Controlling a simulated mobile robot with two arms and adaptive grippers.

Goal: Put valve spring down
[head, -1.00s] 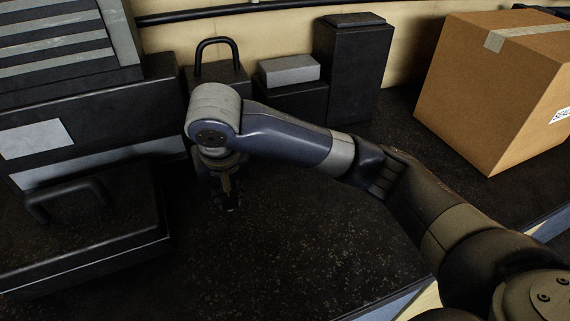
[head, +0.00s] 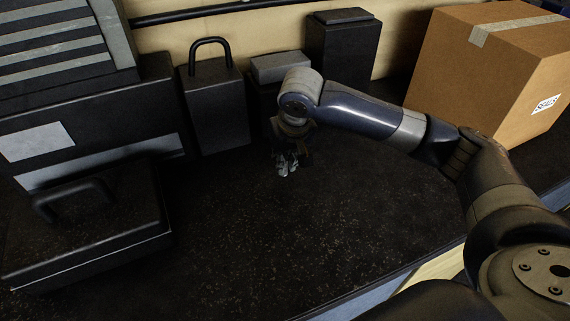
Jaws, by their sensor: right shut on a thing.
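My right gripper (head: 286,163) points down over the dark speckled bench top (head: 270,235), in front of the small dark block with a grey top. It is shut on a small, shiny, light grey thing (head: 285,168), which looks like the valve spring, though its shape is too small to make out. I cannot tell whether the spring touches the bench. My left gripper is not in view.
A padlock-shaped weight (head: 215,110) and dark blocks (head: 343,48) stand along the back. A cardboard box (head: 480,70) stands at the right. A black case with a handle (head: 85,225) lies at the left. The middle of the bench is clear.

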